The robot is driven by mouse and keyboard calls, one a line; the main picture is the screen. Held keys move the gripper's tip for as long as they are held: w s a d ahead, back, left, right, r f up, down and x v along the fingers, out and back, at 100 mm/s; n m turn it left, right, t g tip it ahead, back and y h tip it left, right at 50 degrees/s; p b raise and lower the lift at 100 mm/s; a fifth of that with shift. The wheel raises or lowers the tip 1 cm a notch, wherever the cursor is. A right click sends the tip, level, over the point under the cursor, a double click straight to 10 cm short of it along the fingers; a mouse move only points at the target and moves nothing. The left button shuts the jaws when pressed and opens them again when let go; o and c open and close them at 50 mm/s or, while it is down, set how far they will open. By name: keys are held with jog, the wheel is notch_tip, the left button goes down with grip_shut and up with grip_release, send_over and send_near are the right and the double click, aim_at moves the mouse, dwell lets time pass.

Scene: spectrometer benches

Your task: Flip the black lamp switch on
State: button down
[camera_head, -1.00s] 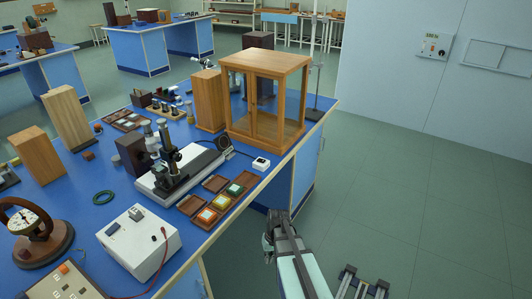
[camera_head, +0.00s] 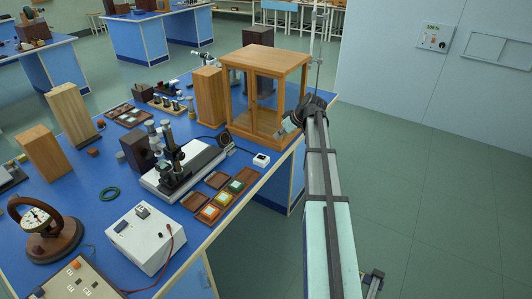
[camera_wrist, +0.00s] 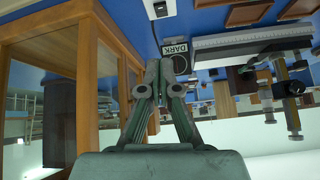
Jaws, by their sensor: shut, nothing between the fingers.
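A small white switch box (camera_head: 261,160) with a black top part sits near the right edge of the blue bench, in front of the wooden glazed cabinet. In the wrist view my gripper (camera_wrist: 166,72) is shut and empty.
The wooden cabinet (camera_head: 270,52) stands close beside my gripper. A spectrometer on a pale base (camera_head: 185,170) and several small trays with coloured squares (camera_head: 222,198) lie left of the box. A white power unit (camera_head: 146,238) is nearer. The floor at right is free.

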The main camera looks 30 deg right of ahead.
jog(key=shift+a+n, duration=0.25)
jog(key=shift+n, duration=0.65)
jog(key=shift+f, duration=0.1)
jog(key=p, duration=0.4)
send_over(261, 157)
jog(key=s+d, duration=0.1)
jog(key=f, duration=0.8)
jog(key=shift+s, duration=0.2)
jog(key=shift+s+d+f+p, duration=0.1)
jog(key=shift+s+f+p, duration=0.1)
jog(key=shift+f, duration=0.3)
jog(key=shift+s+d+f+p, duration=0.1)
jog(key=shift+f+p, duration=0.05)
jog(key=shift+f, duration=0.35)
jog(key=shift+f+p, duration=0.3)
jog(key=shift+f, duration=0.6)
